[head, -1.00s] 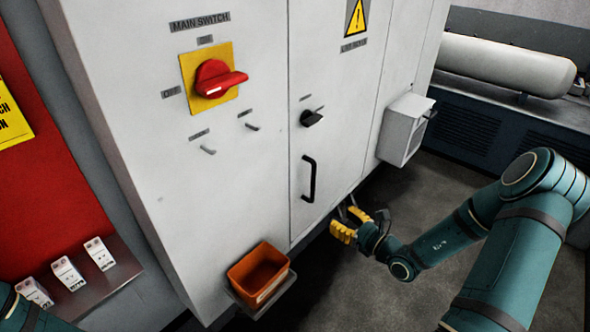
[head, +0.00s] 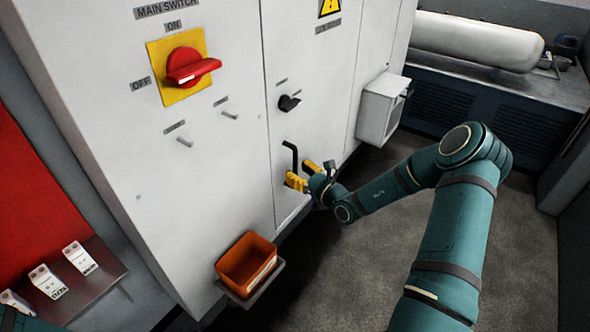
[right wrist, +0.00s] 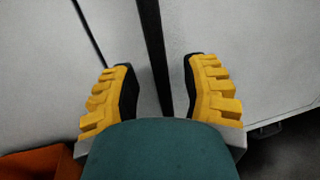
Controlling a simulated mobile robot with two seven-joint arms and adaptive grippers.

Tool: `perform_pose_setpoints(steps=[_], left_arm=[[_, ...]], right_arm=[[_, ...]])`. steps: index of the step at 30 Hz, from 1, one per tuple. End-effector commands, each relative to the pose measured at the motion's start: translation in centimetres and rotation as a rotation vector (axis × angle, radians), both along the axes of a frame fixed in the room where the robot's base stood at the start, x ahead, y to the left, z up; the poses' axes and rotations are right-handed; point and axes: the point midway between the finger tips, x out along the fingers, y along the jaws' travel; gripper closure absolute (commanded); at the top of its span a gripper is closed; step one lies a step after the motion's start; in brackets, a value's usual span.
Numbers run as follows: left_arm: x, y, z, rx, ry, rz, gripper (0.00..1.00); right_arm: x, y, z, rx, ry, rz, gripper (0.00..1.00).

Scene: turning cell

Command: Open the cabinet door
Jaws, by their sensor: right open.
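The white cabinet door (head: 335,85) is closed, flush with the cabinet front. Its black bar handle (head: 290,158) stands upright on the door's lower left part. My right gripper (head: 305,175) is open at the handle's lower end, which it partly hides. In the right wrist view the handle (right wrist: 154,45) runs between the two yellow fingers (right wrist: 158,90), with a gap visible on both sides. A black latch knob (head: 289,103) sits above the handle. My left gripper is out of view.
A red main switch (head: 185,68) on a yellow plate is left of the door. An orange bin (head: 246,264) juts out on a shelf below left. A white box (head: 382,108) protrudes right of the door. The floor (head: 380,255) before the cabinet is clear.

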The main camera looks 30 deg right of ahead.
Motion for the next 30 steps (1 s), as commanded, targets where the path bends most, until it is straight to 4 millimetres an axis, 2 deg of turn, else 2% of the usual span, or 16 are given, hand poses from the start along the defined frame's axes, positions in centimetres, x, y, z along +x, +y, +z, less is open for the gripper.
perform_pose_setpoints(steps=[6, 15, 16, 19, 20, 30], left_arm=[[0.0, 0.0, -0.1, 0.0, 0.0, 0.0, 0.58], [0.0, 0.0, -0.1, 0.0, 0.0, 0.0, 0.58], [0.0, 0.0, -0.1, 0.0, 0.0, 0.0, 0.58], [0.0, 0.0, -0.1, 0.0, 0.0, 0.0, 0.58], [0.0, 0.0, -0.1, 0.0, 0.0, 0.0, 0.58], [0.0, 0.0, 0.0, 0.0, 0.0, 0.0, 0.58]], right_arm=[[1.6, 0.3, 0.0, 0.0, 0.001, 0.0, 0.54], [1.7, 0.3, 0.0, 0.0, 0.001, 0.0, 0.54], [1.7, 0.3, 0.0, 0.0, 0.001, 0.0, 0.59], [1.7, 0.3, 0.0, 0.0, 0.001, 0.0, 0.94], [1.7, 0.3, 0.0, 0.0, 0.001, 0.0, 1.0], [1.2, 0.0, 0.0, -0.003, 0.0, 0.01, 1.0]])
